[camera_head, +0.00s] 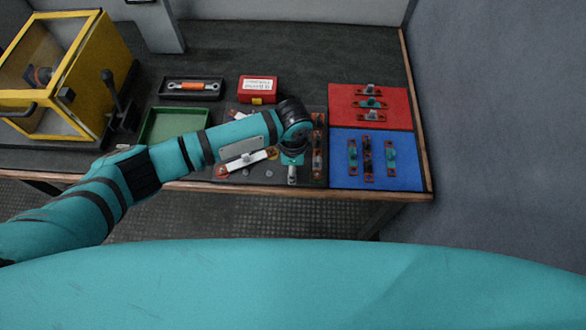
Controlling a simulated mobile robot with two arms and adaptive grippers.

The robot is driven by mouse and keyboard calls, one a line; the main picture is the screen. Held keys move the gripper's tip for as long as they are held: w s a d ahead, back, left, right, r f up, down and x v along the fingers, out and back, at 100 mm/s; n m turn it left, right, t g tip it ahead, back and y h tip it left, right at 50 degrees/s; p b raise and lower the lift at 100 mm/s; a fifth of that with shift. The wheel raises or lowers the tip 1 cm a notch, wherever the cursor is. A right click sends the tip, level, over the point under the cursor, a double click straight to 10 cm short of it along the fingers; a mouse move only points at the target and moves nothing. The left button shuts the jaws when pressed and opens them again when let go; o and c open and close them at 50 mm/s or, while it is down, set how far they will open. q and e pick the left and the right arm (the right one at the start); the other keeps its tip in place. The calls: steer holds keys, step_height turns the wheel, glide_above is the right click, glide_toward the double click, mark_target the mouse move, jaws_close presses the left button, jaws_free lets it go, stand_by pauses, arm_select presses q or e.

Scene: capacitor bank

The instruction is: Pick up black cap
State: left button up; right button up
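On the blue mat (405,178) stand several small parts on copper-coloured strips. The middle one is a dark part (367,153), which may be the black cap; it is too small to be sure. Teal-bodied parts (390,154) stand beside it. My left arm reaches in from the left over the dark board in the middle of the table. Its wrist end points down, with my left gripper (292,174) over the board, left of the blue mat and apart from it. The fingers are too small and partly hidden to judge. My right gripper is out of view.
A red mat (400,93) with several parts lies behind the blue one. A red box (257,90), a black tray with an orange-handled tool (187,86), a green tray (159,122) and a yellow-framed case (95,50) stand left. A wall rises right of the table edge.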

arm_select(q)
steer(key=shift+f, duration=0.5)
steer(key=c, duration=0.8)
steer(key=shift+r, duration=0.85)
steer(key=shift+s+r+b, duration=0.3)
steer(key=shift+r+b, duration=0.1)
steer(key=shift+r, duration=0.55)
steer(key=s, duration=0.5)
steer(key=s+r+b, duration=0.1)
steer(key=s, duration=0.9)
steer(key=shift+s+d+r, duration=0.15)
steer(key=shift+s+r, duration=0.05)
steer(key=shift+r, duration=0.05)
